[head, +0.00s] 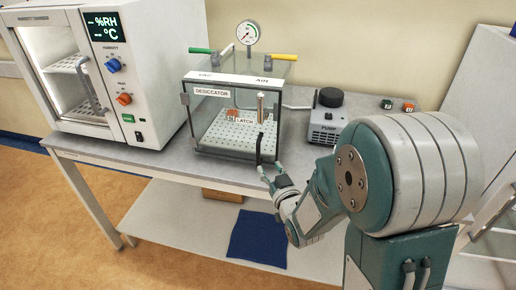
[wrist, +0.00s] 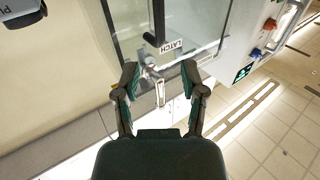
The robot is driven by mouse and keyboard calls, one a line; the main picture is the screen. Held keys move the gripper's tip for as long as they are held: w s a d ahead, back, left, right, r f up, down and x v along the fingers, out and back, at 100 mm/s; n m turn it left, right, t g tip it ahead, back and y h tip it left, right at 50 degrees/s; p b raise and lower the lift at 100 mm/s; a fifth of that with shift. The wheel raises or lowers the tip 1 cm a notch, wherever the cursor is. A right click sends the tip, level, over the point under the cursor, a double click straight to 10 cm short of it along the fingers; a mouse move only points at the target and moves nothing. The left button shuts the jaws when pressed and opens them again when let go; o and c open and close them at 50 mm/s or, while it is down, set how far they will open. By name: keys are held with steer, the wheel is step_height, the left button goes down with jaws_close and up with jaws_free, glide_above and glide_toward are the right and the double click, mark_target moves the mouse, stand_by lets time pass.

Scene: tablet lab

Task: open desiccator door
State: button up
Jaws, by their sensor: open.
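The desiccator (head: 212,128) is a clear box on the bench in the head view, with its labelled front towards me. Its front door looks closed. A dark upright bar (head: 259,148) stands at the right of the front, by the LATCH label (head: 244,121). My gripper (head: 271,170) is just below and in front of that bar. In the wrist view, my gripper (wrist: 160,74) is open, with a metal latch piece (wrist: 151,70) showing between its fingertips. The LATCH label (wrist: 171,47) is just beyond. I cannot tell whether a finger touches the metal.
A humidity chamber (head: 165,75) stands left of the desiccator, and a pump (head: 326,122) stands to its right. A gauge (head: 248,33) and green and yellow valve handles top the desiccator. The bench (head: 125,157) has a bare front strip; a lower shelf (head: 180,212) is beneath.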

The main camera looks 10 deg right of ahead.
mark_target(259, 150)
steer(key=x, duration=0.9)
steer(key=shift+w+a, duration=0.15)
steer(key=shift+w, duration=0.15)
steer(key=shift+c, duration=0.3)
jaws_close()
